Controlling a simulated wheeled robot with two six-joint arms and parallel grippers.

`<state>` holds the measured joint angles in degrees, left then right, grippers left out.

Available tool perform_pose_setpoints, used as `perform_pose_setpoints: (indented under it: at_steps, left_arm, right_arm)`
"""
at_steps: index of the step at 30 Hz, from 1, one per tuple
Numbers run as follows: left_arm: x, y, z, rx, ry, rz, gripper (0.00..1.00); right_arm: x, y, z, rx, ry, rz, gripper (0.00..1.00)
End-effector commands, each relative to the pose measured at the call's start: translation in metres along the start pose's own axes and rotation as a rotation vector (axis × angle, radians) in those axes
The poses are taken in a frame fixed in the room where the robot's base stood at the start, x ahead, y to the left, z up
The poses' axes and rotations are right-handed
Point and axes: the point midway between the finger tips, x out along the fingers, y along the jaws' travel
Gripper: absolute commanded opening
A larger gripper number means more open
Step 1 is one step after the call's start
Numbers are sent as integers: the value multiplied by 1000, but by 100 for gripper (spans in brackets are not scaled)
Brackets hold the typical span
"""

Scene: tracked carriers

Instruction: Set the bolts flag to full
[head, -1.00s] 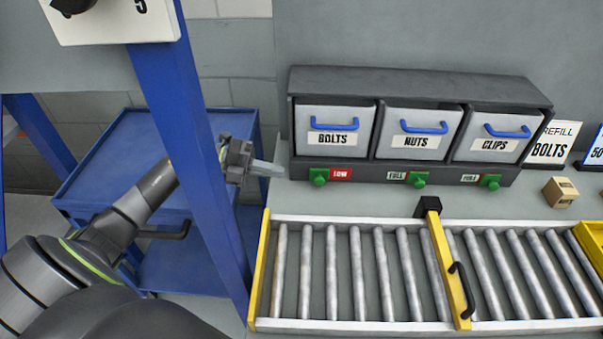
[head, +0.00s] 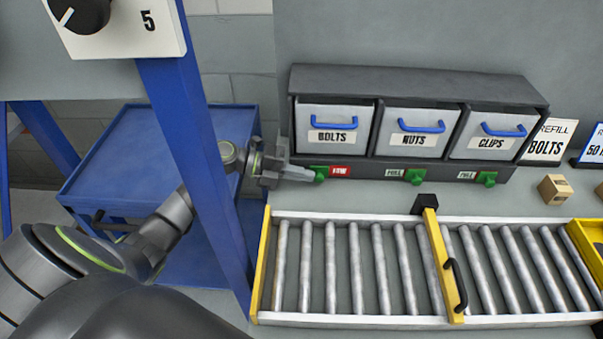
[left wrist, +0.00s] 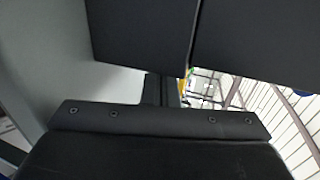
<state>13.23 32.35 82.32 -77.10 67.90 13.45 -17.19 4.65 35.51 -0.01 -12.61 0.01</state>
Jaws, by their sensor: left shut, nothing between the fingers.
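The bolts flag is a green knob (head: 320,174) on the dark strip under the BOLTS drawer (head: 333,126). A red LOW label (head: 341,170) shows to the right of this knob. My left gripper (head: 307,174) is shut and empty, and its tips are at the knob's left side. I cannot tell whether they touch it. In the left wrist view, dark gripper parts (left wrist: 160,120) fill most of the picture, and the knob does not show there. My right gripper is not in view.
The NUTS knob (head: 414,177) and CLIPS knob (head: 486,179) each have a white FULL label at their left. A roller conveyor (head: 350,321) with a yellow gate (head: 441,265) lies in front. A blue post (head: 200,150) stands close to my left arm.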

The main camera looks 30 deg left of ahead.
Motion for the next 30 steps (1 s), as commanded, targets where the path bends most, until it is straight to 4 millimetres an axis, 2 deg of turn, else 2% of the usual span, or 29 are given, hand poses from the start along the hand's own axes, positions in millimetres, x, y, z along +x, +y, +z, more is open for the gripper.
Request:
perform_pose_setpoints:
  at_steps: [6,12,24,30]
  left_arm:
    - [37,-11,0,1,3,-7,0]
    - [54,-16,0,0,1,-4,0]
    - [53,-16,0,0,1,-5,0]
    - [36,-18,7,0,-1,-1,0]
  right_arm:
    - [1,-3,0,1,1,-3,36]
    - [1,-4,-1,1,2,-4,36]
    - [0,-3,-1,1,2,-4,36]
    - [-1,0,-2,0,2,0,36]
